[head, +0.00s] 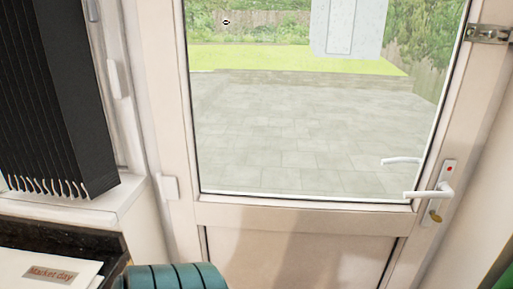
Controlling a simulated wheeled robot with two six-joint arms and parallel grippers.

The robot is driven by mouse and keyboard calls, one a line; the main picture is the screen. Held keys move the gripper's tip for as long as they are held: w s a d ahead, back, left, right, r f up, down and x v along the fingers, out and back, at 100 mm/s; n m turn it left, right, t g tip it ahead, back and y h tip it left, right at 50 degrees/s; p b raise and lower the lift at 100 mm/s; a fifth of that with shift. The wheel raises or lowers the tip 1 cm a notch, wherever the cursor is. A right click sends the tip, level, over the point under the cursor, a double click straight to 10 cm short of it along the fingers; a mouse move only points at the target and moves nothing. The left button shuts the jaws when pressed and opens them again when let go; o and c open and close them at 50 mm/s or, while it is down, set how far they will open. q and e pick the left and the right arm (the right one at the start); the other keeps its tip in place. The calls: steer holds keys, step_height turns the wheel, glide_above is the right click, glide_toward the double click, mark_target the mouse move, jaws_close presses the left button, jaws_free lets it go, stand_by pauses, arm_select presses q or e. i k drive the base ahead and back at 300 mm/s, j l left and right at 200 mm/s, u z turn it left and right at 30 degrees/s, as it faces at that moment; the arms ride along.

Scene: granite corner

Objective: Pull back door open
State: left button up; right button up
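The back door (290,216) fills the middle of the head view. It is off-white, with a large glass pane (300,135) above and a solid panel (300,255) below. It appears closed in its frame. A white lever handle (430,194) sits on a plate at the door's right side, with a brass-coloured key or knob (434,216) below it. Another white lever shows through the glass (401,161). Hinges (167,187) are on the left edge. Neither of my grippers shows in the head view.
A black vertical blind (55,95) hangs at the left above a white sill (90,210). A dark counter (60,238) with a "Market day" paper (45,272) is at lower left. A teal ribbed object (175,277) stands at the bottom. A metal latch (488,34) is at upper right.

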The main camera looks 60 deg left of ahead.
mark_target(255, 240)
steer(key=l+u, duration=0.1)
steer(key=u, duration=0.4)
steer(key=l+u, duration=0.1)
steer(key=u, duration=0.4)
steer(key=k+l+u, duration=0.1)
steer(key=u, duration=0.9)
steer(key=k+l, duration=0.05)
